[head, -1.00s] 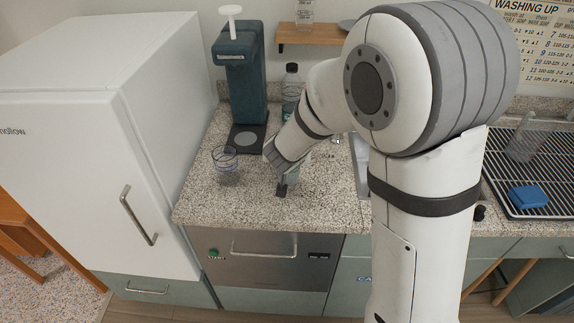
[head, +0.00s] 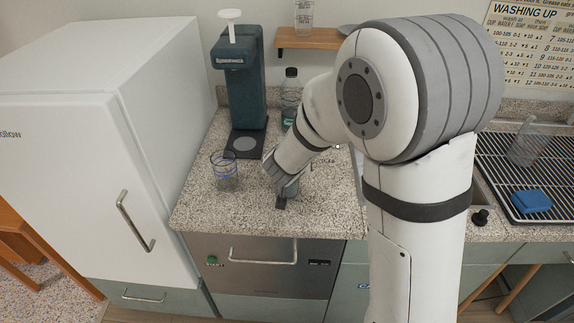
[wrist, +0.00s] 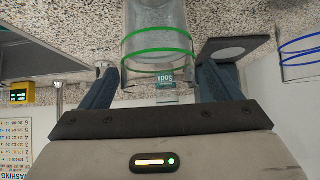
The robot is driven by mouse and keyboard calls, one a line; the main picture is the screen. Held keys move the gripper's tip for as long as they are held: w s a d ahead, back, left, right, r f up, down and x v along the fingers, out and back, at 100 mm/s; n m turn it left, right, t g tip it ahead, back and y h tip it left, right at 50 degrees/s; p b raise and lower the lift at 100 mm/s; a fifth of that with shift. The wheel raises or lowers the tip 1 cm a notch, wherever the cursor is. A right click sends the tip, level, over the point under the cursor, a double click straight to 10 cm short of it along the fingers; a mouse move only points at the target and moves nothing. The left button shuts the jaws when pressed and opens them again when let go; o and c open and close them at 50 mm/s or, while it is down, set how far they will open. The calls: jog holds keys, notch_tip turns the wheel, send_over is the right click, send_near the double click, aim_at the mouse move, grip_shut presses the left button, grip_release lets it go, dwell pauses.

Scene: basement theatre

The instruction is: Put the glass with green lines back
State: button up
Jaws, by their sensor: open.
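The glass with green lines (wrist: 157,32) stands on the speckled counter in the wrist view, with two green rings around it. It lies between the lines of my fingers, just beyond their tips. My gripper (wrist: 158,76) is open and empty, one finger on either side. In the head view my gripper (head: 282,198) is low over the counter's front part, and my wrist hides most of the glass there.
A glass with blue lines (head: 225,172) stands to the left, also at the wrist view's right edge (wrist: 301,58). Behind are a teal dispenser (head: 246,95) and a bottle (head: 290,98). A wooden shelf (head: 312,42) holds a clear glass (head: 304,18). A rack (head: 490,145) stands right.

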jog(key=shift+r, duration=0.2)
jog(key=s+d+r+n+g+y+p, duration=0.25)
jog(key=s+r+y+p, duration=0.2)
jog(key=s+r, duration=1.05)
jog(key=s+d+r+m+g+h, duration=0.1)
jog(key=s+d+m+g+h, duration=0.1)
jog(key=s+d, duration=1)
jog(key=shift+d+r+g+h, duration=0.15)
jog(key=shift+d+g+h, duration=0.6)
jog(key=shift+h, duration=0.3)
jog(key=shift+f, duration=0.35)
